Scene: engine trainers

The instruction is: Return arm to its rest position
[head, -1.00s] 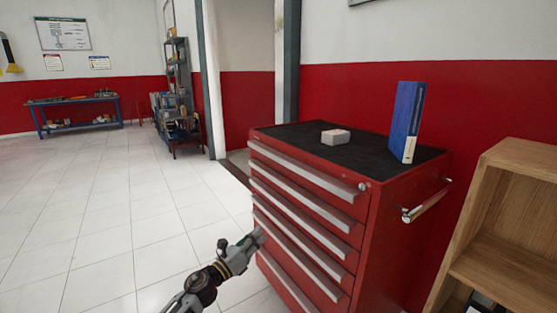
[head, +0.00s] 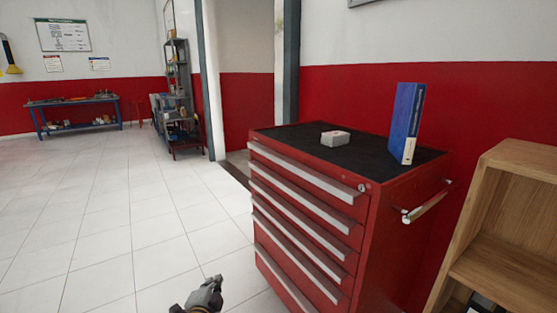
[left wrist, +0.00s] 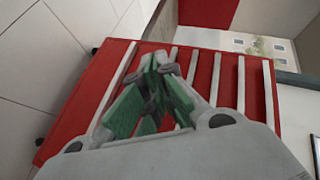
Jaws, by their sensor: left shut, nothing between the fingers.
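My left gripper (head: 214,284) shows at the bottom of the head view, low in front of the red tool cabinet (head: 375,215) and apart from it. In the left wrist view its green-padded fingers (left wrist: 156,65) are closed together with nothing between them. The cabinet's drawer fronts appear behind the fingers in that view. Most of my left arm is below the head view's edge. My right gripper is not in view.
A blue book (head: 407,122) stands upright on the cabinet's black top, with a small grey box (head: 335,138) to its left. A wooden shelf (head: 510,225) stands at right. White floor (head: 100,220) lies clear at left. A blue workbench (head: 75,110) is far back.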

